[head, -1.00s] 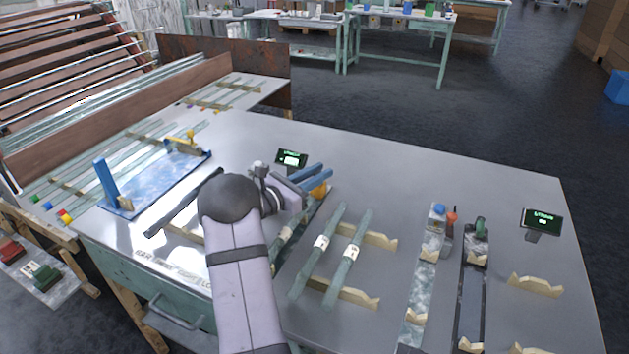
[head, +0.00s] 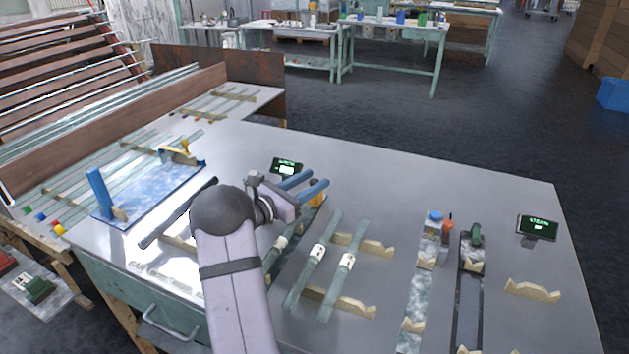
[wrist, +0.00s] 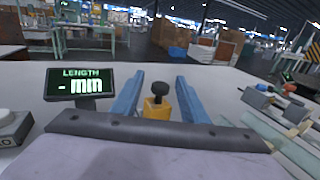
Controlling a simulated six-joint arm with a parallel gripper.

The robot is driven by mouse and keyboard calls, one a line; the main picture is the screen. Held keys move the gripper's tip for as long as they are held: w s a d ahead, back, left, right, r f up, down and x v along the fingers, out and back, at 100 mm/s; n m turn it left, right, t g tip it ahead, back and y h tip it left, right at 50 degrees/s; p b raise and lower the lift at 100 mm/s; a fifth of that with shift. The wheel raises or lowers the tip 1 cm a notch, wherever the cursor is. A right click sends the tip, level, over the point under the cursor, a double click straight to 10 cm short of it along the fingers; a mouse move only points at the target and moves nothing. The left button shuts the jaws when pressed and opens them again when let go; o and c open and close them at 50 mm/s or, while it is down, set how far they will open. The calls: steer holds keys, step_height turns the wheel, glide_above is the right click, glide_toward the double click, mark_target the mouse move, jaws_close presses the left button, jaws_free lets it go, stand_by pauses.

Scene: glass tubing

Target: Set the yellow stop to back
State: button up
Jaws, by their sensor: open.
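The yellow stop (head: 316,193) sits on a narrow dark rail on the table, just beyond my gripper in the head view. In the wrist view the stop (wrist: 157,108) is a yellow block with a black knob on top. My gripper (head: 319,177) is open, with its two blue fingers pointing away from my arm. In the wrist view the stop shows between the two fingers (wrist: 160,82), with a gap on each side. I cannot tell how high the fingers are relative to the block. My arm hides part of the rail.
A length display (head: 287,167) stands close left of the gripper and reads "- mm". Glass tubes (head: 341,275) lie on wooden cradles (head: 375,247) to the right. Two other fixtures (head: 429,250) and a second display (head: 537,227) stand farther right. A blue board (head: 145,190) lies left.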

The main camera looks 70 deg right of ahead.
steer(key=shift+b+v, duration=0.3)
steer(key=shift+v, duration=2.75)
